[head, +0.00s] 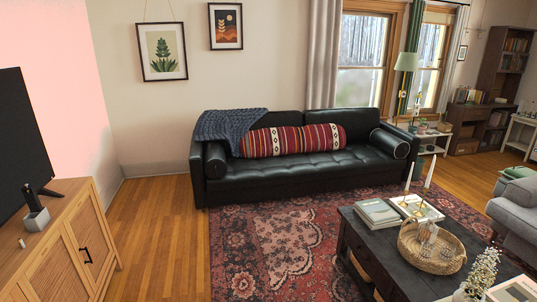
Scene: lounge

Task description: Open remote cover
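A dark, slim upright object (29,197), which looks like a remote, stands in a small light-grey holder (37,219) on the wooden TV cabinet (62,218) at the left. It leans slightly, and its lower part is hidden inside the holder. It is too small to make out any cover on it. Neither of my grippers is in view.
A black TV (20,140) stands behind the holder. A small pale object (21,243) lies near it. Bare wooden floor (165,230) separates the cabinet from the patterned rug (285,245). A black sofa (300,167) and dark coffee table (385,245) stand farther right.

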